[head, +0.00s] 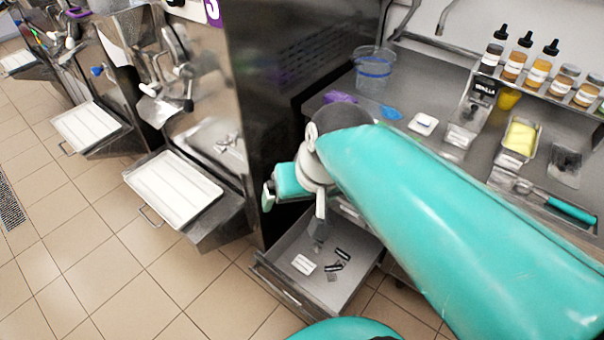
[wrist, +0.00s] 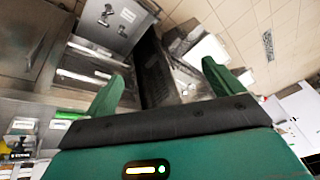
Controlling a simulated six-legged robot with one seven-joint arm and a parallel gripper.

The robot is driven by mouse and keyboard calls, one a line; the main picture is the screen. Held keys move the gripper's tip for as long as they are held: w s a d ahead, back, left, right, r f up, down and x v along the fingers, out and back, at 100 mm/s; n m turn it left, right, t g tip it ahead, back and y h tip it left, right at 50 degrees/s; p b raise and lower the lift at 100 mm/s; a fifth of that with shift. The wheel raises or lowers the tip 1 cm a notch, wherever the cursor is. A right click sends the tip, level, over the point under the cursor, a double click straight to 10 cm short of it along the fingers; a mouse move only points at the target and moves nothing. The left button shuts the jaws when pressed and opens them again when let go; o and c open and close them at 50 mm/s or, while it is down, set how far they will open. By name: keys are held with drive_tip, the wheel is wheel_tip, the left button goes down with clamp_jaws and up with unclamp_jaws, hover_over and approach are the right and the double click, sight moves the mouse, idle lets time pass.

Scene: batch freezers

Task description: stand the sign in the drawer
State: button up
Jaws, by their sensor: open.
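A small black sign reading "VANILLA" (head: 484,91) stands upright on the counter below the bottle shelf. It also shows at the lower left of the wrist view (wrist: 20,155). The open grey drawer (head: 345,302) is under the counter and holds a white piece (head: 303,264) and small black-and-silver pieces (head: 338,262), too small to identify. The drawer also shows at the top of the wrist view (wrist: 97,40). My gripper (head: 294,201) is open and empty, above the drawer's back left side. My arm hides part of the counter and of the drawer's back.
A tall steel freezer (head: 290,70) stands directly left of the drawer. White trays (head: 172,188) jut out from the machines at left. The counter holds a clear bucket (head: 374,72), a yellow-filled tub (head: 520,138) and a teal-handled tool (head: 570,208). Tiled floor is free in front.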

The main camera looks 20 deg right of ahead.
drive_tip(key=shift+s+d+r+n+t+h, duration=0.35)
drive_tip(key=shift+s+d+r, duration=0.1)
drive_tip(key=shift+s, duration=0.25)
drive_tip(key=shift+s+d+r+n+t+h, duration=0.25)
drive_tip(key=shift+s+d+r+t+h, duration=0.15)
drive_tip(key=shift+s, duration=0.3)
